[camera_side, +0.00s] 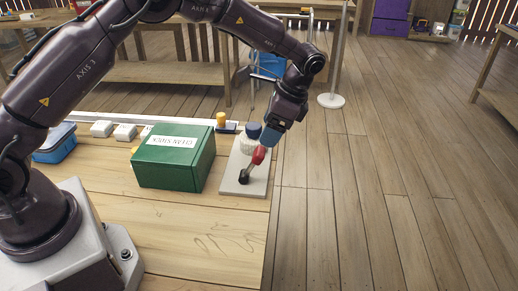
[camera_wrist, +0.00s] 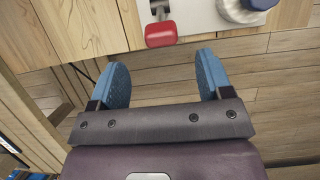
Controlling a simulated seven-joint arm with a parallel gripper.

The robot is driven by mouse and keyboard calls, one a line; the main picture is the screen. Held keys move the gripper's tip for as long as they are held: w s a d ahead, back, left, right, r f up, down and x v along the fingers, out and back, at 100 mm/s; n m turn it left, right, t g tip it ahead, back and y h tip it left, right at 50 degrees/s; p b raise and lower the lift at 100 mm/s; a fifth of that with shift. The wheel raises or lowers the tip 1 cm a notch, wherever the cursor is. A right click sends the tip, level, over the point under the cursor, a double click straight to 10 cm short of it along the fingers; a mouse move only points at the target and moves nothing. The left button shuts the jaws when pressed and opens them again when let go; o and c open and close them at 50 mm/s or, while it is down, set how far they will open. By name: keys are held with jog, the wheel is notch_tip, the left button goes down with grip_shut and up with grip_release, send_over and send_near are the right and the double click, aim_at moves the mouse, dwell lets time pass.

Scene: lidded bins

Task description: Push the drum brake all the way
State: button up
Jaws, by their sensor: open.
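The drum brake appears to be the lever with a red handle (camera_side: 258,155) and a dark round pivot (camera_side: 243,177), on a pale plate (camera_side: 230,187) at the table's right edge. The lever leans up and to the right. The red handle also shows in the wrist view (camera_wrist: 160,34), just beyond and between my fingertips. My gripper (camera_side: 270,138) is open and empty, with blue fingers, right by the handle's upper end; contact cannot be told. In the wrist view my gripper (camera_wrist: 162,66) has both fingers spread wide.
A white ribbed knob with a dark blue top (camera_side: 252,133) stands on the same plate, behind the lever. A green lidded box (camera_side: 174,158) with a label sits left of the plate. A blue container (camera_side: 55,145) and white blocks (camera_side: 101,128) are farther left.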

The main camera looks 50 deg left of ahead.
aim_at(259, 149)
jog(key=x, duration=0.7)
jog(key=shift+f, duration=0.1)
jog(key=c, duration=0.9)
